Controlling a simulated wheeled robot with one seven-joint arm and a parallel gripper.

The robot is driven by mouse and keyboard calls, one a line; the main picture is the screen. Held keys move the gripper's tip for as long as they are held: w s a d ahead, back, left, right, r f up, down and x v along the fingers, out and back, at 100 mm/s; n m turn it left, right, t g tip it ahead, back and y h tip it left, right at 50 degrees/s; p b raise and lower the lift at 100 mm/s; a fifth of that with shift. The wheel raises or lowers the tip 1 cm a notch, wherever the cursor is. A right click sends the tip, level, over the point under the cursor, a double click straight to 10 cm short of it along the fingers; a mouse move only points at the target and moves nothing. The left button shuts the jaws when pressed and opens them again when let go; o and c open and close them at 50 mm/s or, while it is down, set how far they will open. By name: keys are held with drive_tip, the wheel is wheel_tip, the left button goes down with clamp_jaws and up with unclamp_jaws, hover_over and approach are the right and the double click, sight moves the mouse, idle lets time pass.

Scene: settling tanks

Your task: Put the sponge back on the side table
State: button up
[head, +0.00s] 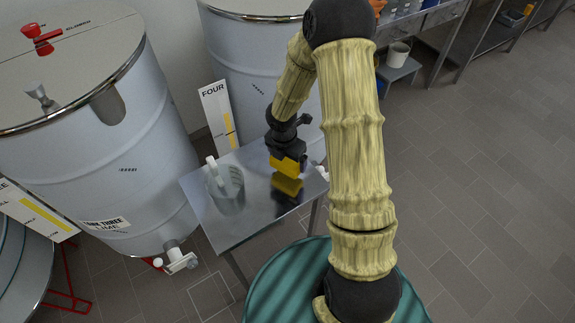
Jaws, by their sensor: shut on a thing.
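My gripper (288,152) is shut on the yellow sponge (288,165) and holds it over the back right part of the metal side table (238,228). The sponge hangs just below the dark fingers. A darker yellow patch below it on the shiny top looks like its reflection, with a small gap between, so the sponge seems to be a little above the table.
Large grey tanks (150,150) stand left and behind. A sign reading FOUR (213,108) is behind the table. A white bucket (398,54) is at upper right. Floor at right is clear.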

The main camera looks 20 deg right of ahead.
sight(288, 165)
wheel_tip(288, 165, down, 4)
drive_tip(key=shift+w+r+b, duration=0.15)
drive_tip(key=shift+b, duration=0.3)
drive_tip(key=shift+a, duration=0.15)
drive_tip(key=shift+s, duration=0.2)
drive_tip(key=o, duration=0.6)
drive_tip(key=shift+d, duration=0.2)
drive_tip(key=r, duration=0.4)
drive_tip(key=a+r+p, duration=0.1)
drive_tip(key=r, duration=0.3)
drive_tip(key=s+r+p, duration=0.1)
drive_tip(key=r, duration=0.3)
drive_tip(key=shift+a, duration=0.15)
